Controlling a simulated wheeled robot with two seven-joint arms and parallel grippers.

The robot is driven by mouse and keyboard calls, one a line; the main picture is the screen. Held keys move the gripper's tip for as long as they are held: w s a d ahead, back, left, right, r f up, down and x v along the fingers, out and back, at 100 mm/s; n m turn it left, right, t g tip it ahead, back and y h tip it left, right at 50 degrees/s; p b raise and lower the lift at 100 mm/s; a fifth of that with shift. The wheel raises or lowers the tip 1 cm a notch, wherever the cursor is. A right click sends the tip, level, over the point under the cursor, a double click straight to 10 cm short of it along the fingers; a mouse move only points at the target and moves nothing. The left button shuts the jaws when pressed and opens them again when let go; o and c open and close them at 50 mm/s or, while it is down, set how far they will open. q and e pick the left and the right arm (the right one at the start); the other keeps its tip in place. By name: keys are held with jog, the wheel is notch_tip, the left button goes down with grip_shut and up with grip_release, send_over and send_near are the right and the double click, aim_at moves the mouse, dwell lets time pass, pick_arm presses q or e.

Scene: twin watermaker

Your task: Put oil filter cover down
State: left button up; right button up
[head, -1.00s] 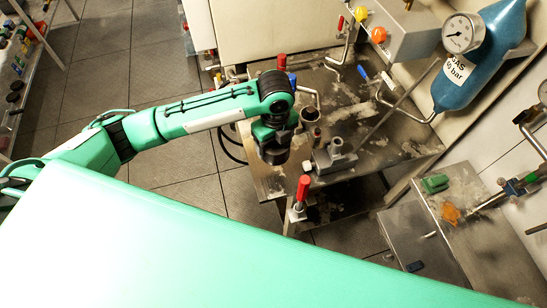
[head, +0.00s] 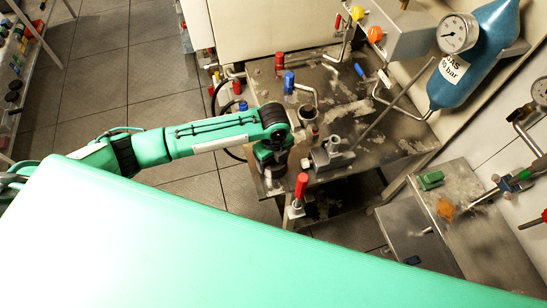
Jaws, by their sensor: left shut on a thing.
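My left gripper (head: 270,168) points down at the near left corner of the steel bench (head: 330,178), below my green and black wrist. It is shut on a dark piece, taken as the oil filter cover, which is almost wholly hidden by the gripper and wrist. I cannot tell whether that piece touches the bench top. My right gripper is not in view.
A grey metal fitting with a long rod (head: 334,152) stands right of the gripper. A red-handled valve (head: 300,188) is at the bench's front edge. Blue (head: 289,82) and red (head: 279,60) valve handles stand behind. A blue gas tank (head: 478,58) hangs at the right.

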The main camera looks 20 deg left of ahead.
pick_arm(q)
jog(key=o, duration=1.2)
jog(key=shift+f, duration=0.1)
jog(key=shift+c, duration=0.2)
notch_tip(320, 180, up, 12)
jog(key=shift+r+b, duration=0.15)
jog(key=shift+b, duration=1.1)
